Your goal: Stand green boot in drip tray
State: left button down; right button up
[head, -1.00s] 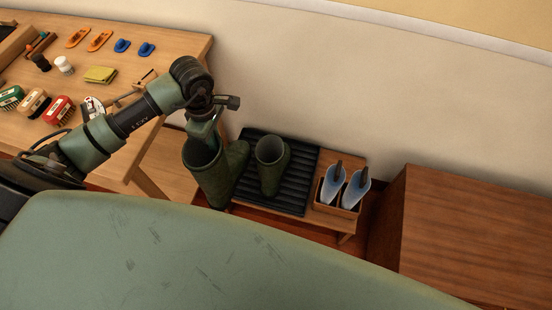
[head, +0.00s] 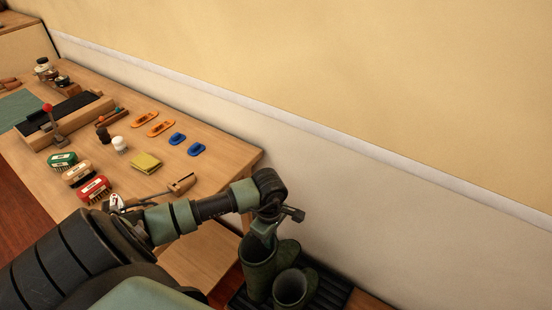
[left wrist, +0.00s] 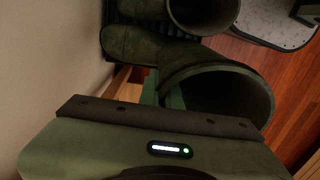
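A dark green boot (head: 258,272) hangs upright below my left gripper (head: 264,228), which is closed on its upper rim. In the left wrist view its round opening (left wrist: 232,100) is close below the gripper, with the foot pointing left. A second green boot (head: 291,289) stands on the black ribbed drip tray (head: 332,290), beside the first; its shaft also shows in the left wrist view (left wrist: 205,14). The tray is partly cut off by the lower picture edge. I cannot tell whether the held boot touches the tray. My right gripper is out of view.
A wooden bench (head: 215,165) lies left of the boots. It carries brushes (head: 80,172), a yellow cloth (head: 145,162), blue (head: 186,144) and orange (head: 153,124) pieces, and a wooden-handled tool (head: 182,184). A plain wall (head: 400,220) rises behind the tray.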

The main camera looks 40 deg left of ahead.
pick_arm(q)
notch_tip(320, 180, down, 10)
jog(key=shift+w+r, duration=0.1)
jog(key=shift+r, duration=0.1)
jog(key=shift+f+b, duration=0.4)
jog(key=shift+f, duration=1.55)
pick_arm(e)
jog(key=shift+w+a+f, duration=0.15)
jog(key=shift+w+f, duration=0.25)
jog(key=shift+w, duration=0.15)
pick_arm(q)
jog(key=shift+f, duration=0.15)
jog(key=c, duration=1.6)
grip_release()
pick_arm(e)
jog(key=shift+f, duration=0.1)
